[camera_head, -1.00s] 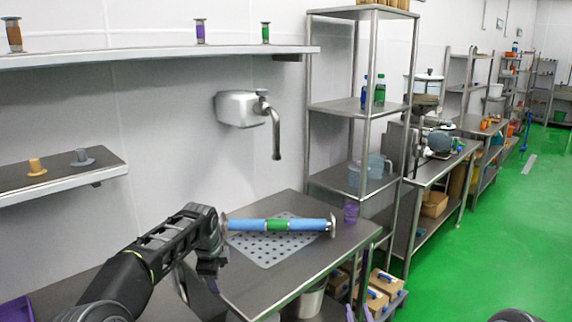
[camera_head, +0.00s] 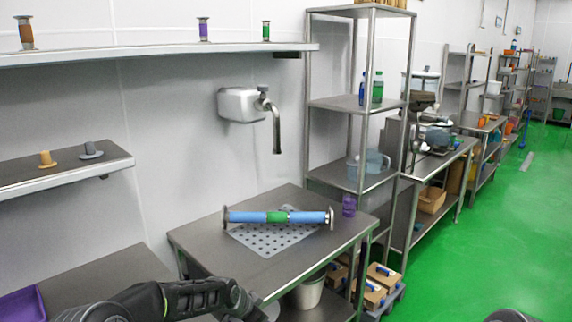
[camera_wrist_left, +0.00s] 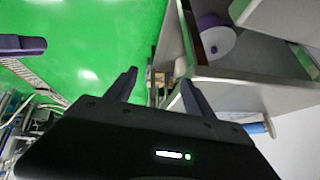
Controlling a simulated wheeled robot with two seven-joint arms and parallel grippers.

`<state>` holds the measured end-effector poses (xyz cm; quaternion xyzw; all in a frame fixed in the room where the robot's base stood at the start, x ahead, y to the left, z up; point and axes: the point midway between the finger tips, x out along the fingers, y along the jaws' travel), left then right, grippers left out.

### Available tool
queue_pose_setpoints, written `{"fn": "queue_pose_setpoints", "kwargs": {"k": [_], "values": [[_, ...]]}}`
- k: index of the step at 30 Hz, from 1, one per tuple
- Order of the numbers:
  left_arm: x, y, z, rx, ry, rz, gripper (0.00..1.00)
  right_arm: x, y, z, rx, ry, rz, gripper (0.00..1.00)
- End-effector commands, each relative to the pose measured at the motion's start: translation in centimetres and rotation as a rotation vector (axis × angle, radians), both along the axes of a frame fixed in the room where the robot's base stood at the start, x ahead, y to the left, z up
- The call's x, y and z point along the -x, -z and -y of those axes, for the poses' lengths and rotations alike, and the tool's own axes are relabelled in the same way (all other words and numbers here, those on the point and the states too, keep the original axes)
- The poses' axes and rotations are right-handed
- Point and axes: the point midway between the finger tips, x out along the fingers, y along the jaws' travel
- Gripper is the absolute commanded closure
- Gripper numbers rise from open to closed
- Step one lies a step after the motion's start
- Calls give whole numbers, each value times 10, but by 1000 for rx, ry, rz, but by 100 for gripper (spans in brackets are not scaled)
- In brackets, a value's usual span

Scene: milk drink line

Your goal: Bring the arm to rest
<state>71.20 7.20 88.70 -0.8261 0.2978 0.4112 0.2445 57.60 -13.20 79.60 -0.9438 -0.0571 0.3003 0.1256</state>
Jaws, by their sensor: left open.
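My left arm (camera_head: 185,296) comes in low at the left of the head view. It lies in front of the steel table's near edge, and its gripper end is partly cut off by the bottom of the picture. In the left wrist view my left gripper (camera_wrist_left: 158,88) is open, with its two dark fingers apart and nothing between them. Green floor and table parts show beyond the fingers. My right gripper is not in view.
A blue tube with a green middle (camera_head: 278,217) lies on a perforated plate on the steel table (camera_head: 205,236). A purple tray (camera_head: 22,306) is at the lower left.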

Motion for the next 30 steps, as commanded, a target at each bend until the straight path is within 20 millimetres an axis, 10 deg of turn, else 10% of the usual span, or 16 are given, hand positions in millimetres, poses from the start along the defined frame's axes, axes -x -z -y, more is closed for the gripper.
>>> {"fn": "queue_pose_setpoints", "kwargs": {"k": [9, 18, 24, 30], "values": [[192, 155, 24, 335, -502, -360, 38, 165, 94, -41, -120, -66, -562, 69], [388, 205, 5, 335, -797, -652, 38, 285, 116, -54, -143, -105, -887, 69], [440, 208, -2, 299, -826, -747, 38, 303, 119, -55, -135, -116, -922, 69], [439, 210, -4, 302, -836, -749, 38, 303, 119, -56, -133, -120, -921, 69]]}}
